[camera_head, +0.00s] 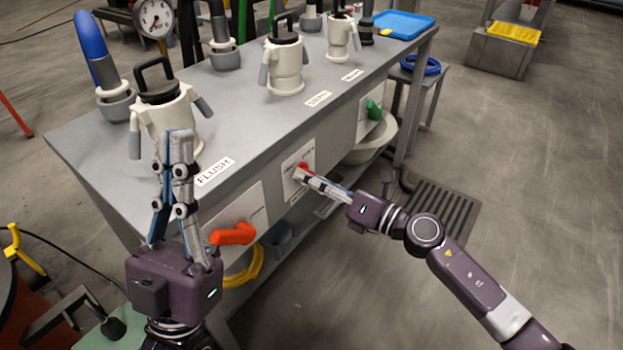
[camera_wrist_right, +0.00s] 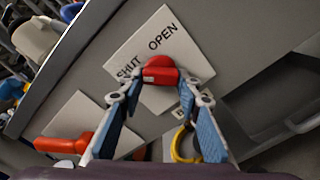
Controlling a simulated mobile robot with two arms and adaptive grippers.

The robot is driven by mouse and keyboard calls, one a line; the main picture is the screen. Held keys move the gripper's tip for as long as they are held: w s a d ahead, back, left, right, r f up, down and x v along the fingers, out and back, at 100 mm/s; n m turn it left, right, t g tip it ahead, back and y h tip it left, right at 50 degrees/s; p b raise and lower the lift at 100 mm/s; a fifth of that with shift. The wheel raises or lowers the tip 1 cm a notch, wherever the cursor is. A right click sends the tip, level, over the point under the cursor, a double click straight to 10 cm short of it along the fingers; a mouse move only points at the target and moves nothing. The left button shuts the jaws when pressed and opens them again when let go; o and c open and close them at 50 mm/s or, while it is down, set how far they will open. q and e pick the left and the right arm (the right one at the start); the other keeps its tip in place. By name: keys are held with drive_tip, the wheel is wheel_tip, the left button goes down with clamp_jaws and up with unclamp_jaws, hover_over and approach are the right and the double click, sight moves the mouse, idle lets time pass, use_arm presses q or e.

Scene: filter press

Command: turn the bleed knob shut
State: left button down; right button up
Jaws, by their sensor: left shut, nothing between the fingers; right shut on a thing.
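The red bleed knob (camera_head: 306,168) sits on a white plate on the bench's front panel; it also shows in the right wrist view (camera_wrist_right: 160,68). The plate (camera_wrist_right: 172,38) reads SHUT and OPEN. My right gripper (camera_head: 301,173) comes from the right and is shut on the knob, with one finger at each side of it in the wrist view. The fingers partly hide the knob, and I cannot tell its exact angle. My left gripper (camera_head: 179,136) is shut and empty, pointing up in front of a cream filter housing (camera_head: 168,112), apart from the knob.
An orange lever handle (camera_head: 234,235) is on the panel left of the knob, and a green handle (camera_head: 374,110) is to its right. More housings stand on the grey bench top (camera_head: 255,125). A yellow hose (camera_head: 250,270) hangs below. The floor on the right is open.

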drive_tip(key=o, duration=1.2)
drive_tip(key=shift+c, duration=0.2)
drive_tip(key=shift+s+d, duration=0.1)
drive_tip(key=v, duration=1.1)
drive_tip(key=shift+s+d, duration=0.2)
drive_tip(key=shift+d, duration=0.15)
drive_tip(key=shift+f, duration=0.1)
